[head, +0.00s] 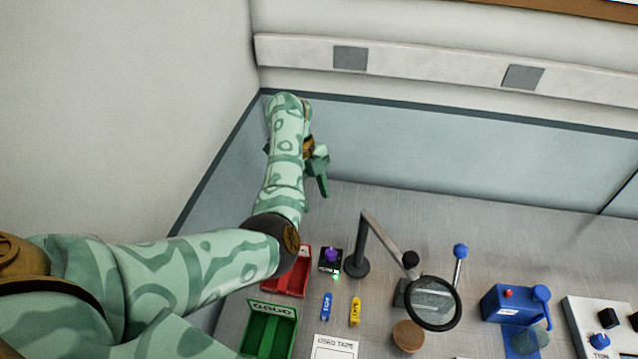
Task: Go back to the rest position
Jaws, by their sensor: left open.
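My left arm comes in from the left and reaches up toward the back left corner of the bench. My left gripper (318,178) is at its far end, above the back of the bench and partly hidden behind the forearm. It is open, and I see nothing between its fingers. It is apart from the objects on the bench. My right gripper is not in view.
Below the arm are a red tray (298,282), a green tray (268,330) and a purple-knobbed device (331,258). A magnifier (433,304) on a stand, a blue machine (510,304) and blue and yellow modules (355,311) lie rightward. The back of the bench is clear.

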